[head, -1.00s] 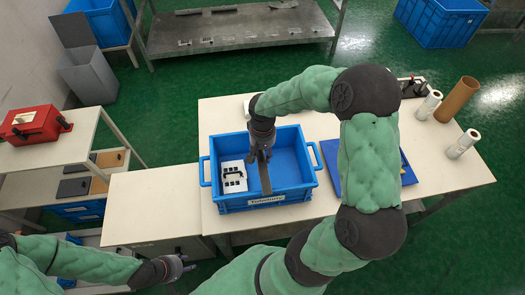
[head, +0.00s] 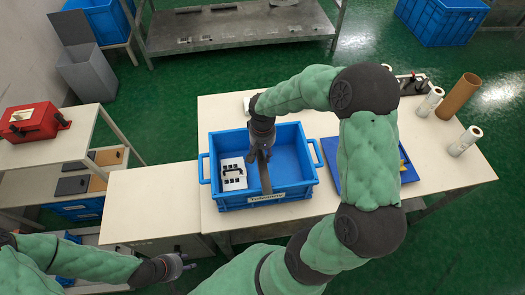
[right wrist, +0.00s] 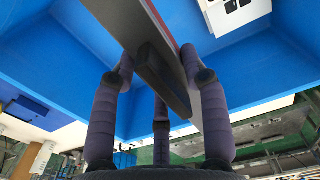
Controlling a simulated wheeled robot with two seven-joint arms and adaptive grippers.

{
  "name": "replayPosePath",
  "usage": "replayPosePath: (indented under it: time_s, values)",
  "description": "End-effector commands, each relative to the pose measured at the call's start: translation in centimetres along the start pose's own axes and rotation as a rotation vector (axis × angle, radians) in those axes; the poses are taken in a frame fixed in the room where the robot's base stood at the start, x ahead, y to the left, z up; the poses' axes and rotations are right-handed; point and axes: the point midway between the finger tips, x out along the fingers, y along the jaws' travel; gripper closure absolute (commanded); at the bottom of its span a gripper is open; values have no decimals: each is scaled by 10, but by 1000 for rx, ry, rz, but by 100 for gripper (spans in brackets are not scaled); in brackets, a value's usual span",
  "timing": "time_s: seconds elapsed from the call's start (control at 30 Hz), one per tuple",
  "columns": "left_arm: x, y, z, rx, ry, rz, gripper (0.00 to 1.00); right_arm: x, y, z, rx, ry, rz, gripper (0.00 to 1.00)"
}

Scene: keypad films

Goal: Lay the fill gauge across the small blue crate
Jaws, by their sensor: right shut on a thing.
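The small blue crate (head: 234,204) stands on the pale table, with a white label on its front wall. The fill gauge (head: 265,178), a flat grey bar, is in my right gripper (head: 262,152). It runs from the fingers toward the crate's front wall, over the crate's opening. In the right wrist view the gauge (right wrist: 172,62) sits between the fingers, with the blue crate (right wrist: 70,50) around it. I cannot tell whether the gauge touches the rim. My left gripper (head: 182,263) is empty at the lower left, away from the crate; its finger opening is unclear.
A white part with black squares (head: 232,172) lies in the crate's left side. A blue tray (head: 330,155) is partly hidden behind my right arm. White rolls (head: 464,142) and a brown tube (head: 458,99) stand at right. The side table (head: 150,205) has clear room.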

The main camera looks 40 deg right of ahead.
Motion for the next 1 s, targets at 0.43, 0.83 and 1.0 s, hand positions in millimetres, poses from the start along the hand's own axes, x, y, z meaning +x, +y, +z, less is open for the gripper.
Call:
replayPosePath:
  time_s: [0.43,0.83,1.0]
  values:
    - [5,-2,0,0,0,0,60,6,0,0,0,1,0,93]
    - [7,-2,0,0,0,0,60,9,0,0,0,1,0,93]
    - [7,-2,0,0,0,0,60,9,0,0,0,0,0,27]
